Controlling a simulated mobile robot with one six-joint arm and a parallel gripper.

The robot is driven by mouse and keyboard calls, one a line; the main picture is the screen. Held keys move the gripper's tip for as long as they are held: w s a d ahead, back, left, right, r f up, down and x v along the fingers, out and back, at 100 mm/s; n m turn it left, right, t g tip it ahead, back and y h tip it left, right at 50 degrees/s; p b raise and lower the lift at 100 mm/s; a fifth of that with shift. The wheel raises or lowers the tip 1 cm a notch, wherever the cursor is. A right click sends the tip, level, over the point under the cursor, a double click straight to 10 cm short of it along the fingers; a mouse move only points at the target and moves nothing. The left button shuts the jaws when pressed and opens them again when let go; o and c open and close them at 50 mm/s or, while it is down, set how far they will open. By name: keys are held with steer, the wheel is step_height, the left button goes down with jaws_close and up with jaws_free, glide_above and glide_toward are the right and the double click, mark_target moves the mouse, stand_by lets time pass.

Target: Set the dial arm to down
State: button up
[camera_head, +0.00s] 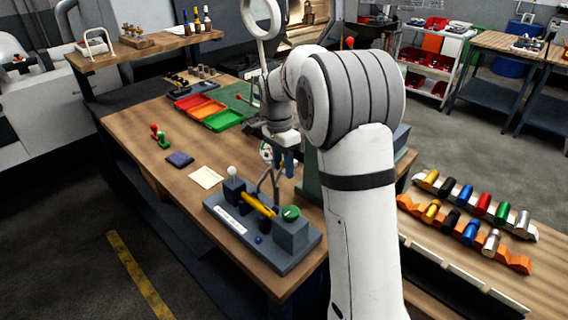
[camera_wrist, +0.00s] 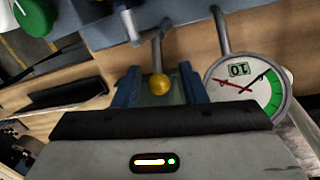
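The dial gauge (camera_wrist: 245,85) has a round white face with a green band and red and black needles. It sits at the end of a grey stalk, right of my gripper in the wrist view. In the head view the dial (camera_head: 266,152) is raised above the grey-blue fixture (camera_head: 226,213), partly hidden by my arm. A second stalk ends in a yellow ball (camera_wrist: 160,85). My gripper (camera_wrist: 160,88) is open, with one blue finger on each side of the ball and visible gaps. It also shows in the head view (camera_head: 283,160).
Coloured trays (camera_head: 209,112) stand behind. A rack of coloured cylinders is at right.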

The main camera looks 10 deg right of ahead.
jaws_close()
steer(key=shift+r, duration=0.1)
steer(key=shift+d, duration=0.15)
